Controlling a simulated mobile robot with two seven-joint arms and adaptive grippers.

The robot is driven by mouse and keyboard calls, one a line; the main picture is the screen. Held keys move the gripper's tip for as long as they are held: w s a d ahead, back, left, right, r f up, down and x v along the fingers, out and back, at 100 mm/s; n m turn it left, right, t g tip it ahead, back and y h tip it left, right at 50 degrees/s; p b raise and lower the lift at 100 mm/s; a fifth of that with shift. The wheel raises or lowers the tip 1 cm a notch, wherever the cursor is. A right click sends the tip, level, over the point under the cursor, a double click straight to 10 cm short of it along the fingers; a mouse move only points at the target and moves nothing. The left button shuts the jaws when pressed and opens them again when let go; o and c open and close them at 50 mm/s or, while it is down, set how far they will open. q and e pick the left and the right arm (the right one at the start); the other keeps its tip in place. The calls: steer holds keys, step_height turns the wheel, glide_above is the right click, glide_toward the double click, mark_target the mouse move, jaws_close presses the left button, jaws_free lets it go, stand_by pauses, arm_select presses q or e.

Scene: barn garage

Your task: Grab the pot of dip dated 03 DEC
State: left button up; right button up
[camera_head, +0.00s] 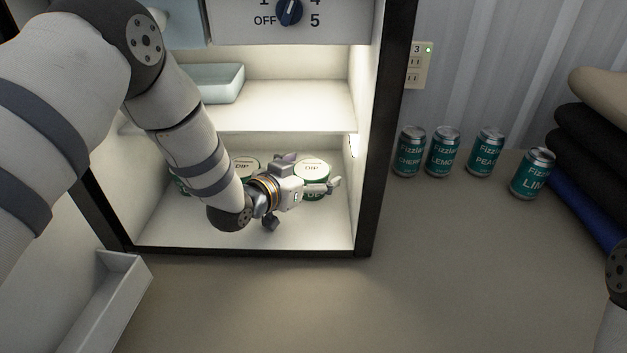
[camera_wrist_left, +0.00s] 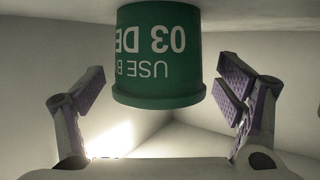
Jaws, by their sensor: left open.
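The pot of dip dated 03 DEC (camera_wrist_left: 158,60) is green with white print and appears upside down in the left wrist view, between the open fingers. In the head view this pot (camera_head: 311,168), with a white lid marked DIP, stands on the fridge's lower floor at the right. My left gripper (camera_head: 305,188) is open in front of it, partly covering its side; it also shows in the left wrist view (camera_wrist_left: 165,90) with purple finger pads apart from the pot. Another DIP pot (camera_head: 244,165) stands to the left, partly hidden by my arm. My right gripper is out of view.
The fridge (camera_head: 365,130) has a dark frame around its opening. A shelf (camera_head: 300,104) above the pots holds a pale blue tray (camera_head: 222,84). An open door with a bin (camera_head: 105,300) is at the left. Several Fizzla cans (camera_head: 443,152) stand on the counter right of the fridge.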

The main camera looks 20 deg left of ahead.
arm_select(q)
steer(key=shift+w+f, duration=0.1)
steer(key=shift+w, duration=0.1)
steer(key=shift+c, duration=0.6)
steer(key=c, duration=1.3)
steer(key=shift+o, duration=0.2)
